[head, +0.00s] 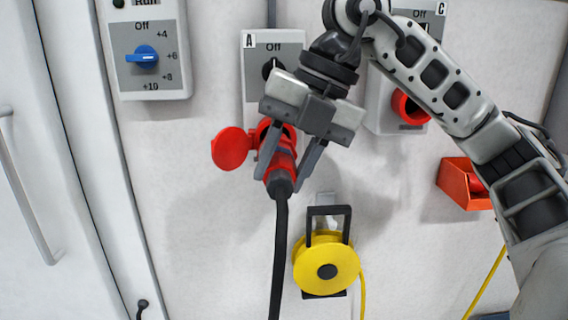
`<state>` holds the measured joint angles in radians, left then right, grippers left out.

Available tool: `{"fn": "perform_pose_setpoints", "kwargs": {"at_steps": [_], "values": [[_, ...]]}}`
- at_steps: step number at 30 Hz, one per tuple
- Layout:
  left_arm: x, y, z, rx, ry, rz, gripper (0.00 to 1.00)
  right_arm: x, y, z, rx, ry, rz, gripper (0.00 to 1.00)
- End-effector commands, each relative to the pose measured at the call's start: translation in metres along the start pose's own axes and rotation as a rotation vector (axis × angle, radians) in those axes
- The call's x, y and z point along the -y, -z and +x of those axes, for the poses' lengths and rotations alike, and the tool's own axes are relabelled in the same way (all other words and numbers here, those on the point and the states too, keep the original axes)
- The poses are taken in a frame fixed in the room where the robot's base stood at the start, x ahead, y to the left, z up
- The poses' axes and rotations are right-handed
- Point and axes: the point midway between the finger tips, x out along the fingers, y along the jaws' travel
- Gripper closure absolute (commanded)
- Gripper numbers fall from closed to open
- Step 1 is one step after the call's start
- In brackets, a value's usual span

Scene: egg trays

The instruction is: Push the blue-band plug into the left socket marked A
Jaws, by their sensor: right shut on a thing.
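My right gripper (283,177) reaches down from the upper right and is shut on a red plug (284,158) with a dark cable hanging straight down. No blue band shows on the part of the plug I can see. The plug's upper end is at the red opening of the socket marked A (264,127); the gripper covers much of this, so I cannot tell how deep it sits. The socket's round red lid (231,148) hangs open on the left. The switch above the socket reads Off. My left gripper is not in view.
Socket C (410,107), with a red opening, is to the right, partly behind my right arm. A yellow cable reel (326,264) hangs below. A red-orange bin (465,184) is on the right wall. A control box with a blue knob (143,57) is upper left.

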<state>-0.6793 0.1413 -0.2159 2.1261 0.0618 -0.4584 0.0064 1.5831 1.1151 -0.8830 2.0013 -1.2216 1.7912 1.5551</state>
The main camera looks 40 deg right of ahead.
Motion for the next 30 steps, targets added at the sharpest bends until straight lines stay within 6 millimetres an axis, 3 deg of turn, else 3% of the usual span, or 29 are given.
{"fn": "perform_pose_setpoints", "kwargs": {"at_steps": [30], "values": [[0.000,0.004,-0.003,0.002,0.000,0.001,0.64,-0.001,-0.021,-0.001,0.000,-0.002,0.000,0.97]]}}
